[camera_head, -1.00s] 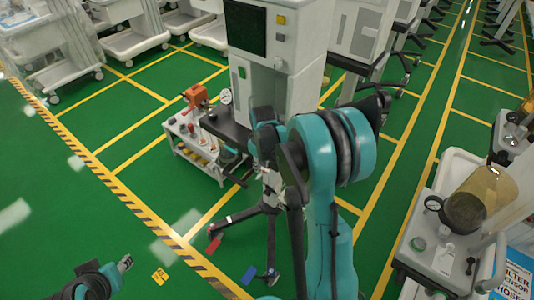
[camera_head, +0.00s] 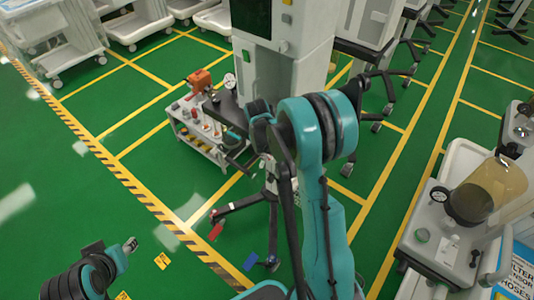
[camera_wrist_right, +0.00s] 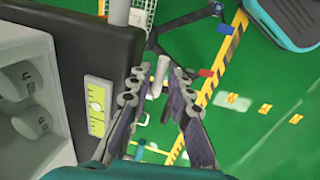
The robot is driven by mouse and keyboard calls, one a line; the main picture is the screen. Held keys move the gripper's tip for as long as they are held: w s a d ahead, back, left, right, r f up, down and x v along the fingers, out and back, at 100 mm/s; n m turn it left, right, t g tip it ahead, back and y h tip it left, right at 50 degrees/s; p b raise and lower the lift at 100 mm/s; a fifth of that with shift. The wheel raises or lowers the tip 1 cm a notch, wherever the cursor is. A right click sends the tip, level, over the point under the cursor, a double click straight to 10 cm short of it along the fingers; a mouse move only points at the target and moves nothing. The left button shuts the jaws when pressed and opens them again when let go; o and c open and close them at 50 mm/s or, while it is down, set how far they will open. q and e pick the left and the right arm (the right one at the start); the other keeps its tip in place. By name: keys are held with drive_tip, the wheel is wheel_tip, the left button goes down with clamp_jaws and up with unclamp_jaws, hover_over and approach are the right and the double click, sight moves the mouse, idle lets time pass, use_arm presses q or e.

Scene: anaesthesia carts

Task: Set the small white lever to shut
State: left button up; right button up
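In the right wrist view a small whitish lever-like rod (camera_wrist_right: 159,76) shows between the fingertips of my right gripper (camera_wrist_right: 158,82). The fingers are apart, one on each side of it; I cannot tell whether either touches it. The rod stands beside a dark panel with a yellow-green label (camera_wrist_right: 97,107). In the head view my right arm reaches toward the tall white machine (camera_head: 283,75), and its gripper is small and partly hidden by the arm. My left gripper (camera_head: 130,245) is at the lower left, away from the machine, too small to judge.
Grey round knobs (camera_wrist_right: 32,122) sit left of the label. A low cart (camera_head: 195,145) with an orange item stands left of the machine. A trolley with an amber canister (camera_head: 487,190) stands at the right. Green floor is free at the left.

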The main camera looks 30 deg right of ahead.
drive_tip(key=shift+c, duration=0.3)
clamp_jaws()
drive_tip(key=shift+s+f+t+y+b, duration=0.2)
drive_tip(key=shift+t+y+b, duration=0.15)
drive_tip(key=shift+t, duration=0.35)
drive_tip(key=shift+o, duration=0.3)
unclamp_jaws()
drive_tip(key=v, duration=1.2)
